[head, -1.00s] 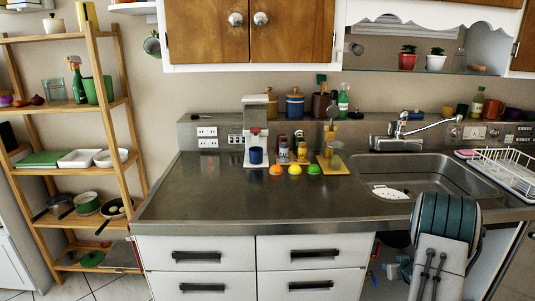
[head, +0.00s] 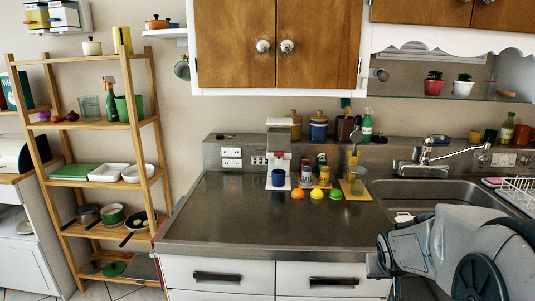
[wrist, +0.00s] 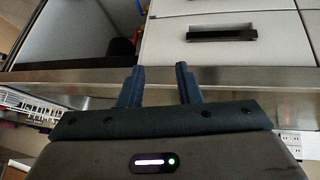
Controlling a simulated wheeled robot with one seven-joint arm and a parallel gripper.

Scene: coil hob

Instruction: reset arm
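My gripper (wrist: 158,88) shows in the wrist view with its two dark fingers spread apart and nothing between them. Beyond the fingers are the metal counter edge and a white drawer (wrist: 228,40) with a black handle. In the head view my arm is folded large at the lower right, in front of the sink area. The gripper's fingers cannot be made out in the head view.
The steel counter (head: 270,225) is mostly bare in front. A coffee machine (head: 279,150), a blue mug (head: 278,172) and orange, yellow and green items stand at its back. A sink (head: 440,192) lies right. A wooden shelf (head: 100,126) stands left.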

